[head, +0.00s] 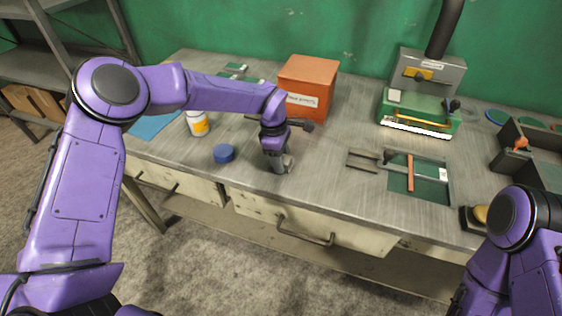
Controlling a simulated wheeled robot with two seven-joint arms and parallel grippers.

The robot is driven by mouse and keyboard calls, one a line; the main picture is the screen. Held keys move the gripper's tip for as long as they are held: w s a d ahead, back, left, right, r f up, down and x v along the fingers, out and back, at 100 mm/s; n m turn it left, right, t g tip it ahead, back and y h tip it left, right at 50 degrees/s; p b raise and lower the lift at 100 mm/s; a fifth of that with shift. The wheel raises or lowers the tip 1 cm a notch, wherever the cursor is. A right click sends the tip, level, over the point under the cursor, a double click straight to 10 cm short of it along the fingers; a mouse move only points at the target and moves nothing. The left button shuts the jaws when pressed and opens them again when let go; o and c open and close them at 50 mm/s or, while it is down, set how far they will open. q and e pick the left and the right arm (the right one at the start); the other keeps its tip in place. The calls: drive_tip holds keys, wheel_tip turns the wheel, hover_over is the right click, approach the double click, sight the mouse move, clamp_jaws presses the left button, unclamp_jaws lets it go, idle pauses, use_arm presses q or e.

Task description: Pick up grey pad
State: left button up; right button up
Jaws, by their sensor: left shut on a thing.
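My left gripper (280,166) points down at the front middle of the workbench, with its fingertips close to the bench top. It is shut on a small grey piece, the grey pad (288,162), which shows just at the fingertips. The fingers and wrist hide most of the pad, and I cannot tell whether it touches the bench. My right arm is at the lower right, and its gripper is out of view.
A grey bin (504,158) is far right.

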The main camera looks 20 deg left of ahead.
sight(284, 160)
use_arm(q)
drive_tip(key=shift+r, duration=0.15)
drive_tip(key=shift+r+b, duration=0.3)
drive_tip(key=shift+b, duration=0.05)
drive_tip(key=r, duration=0.1)
drive_tip(key=r+b, duration=0.1)
drive_tip(key=r, duration=0.1)
drive_tip(key=shift+s+d, duration=0.2)
drive_tip(key=shift+s, duration=0.05)
drive_tip(key=s+d+r+b, duration=0.3)
drive_tip(key=s+d+r, duration=0.4)
drive_tip(key=s+r, duration=0.2)
drive_tip(key=shift+s+d+b, duration=0.35)
drive_tip(key=shift+s+d, duration=0.05)
drive_tip(key=shift+s, duration=0.6)
drive_tip(key=o, duration=0.5)
drive_tip(key=shift+r, duration=0.1)
drive_tip(key=c, duration=0.4)
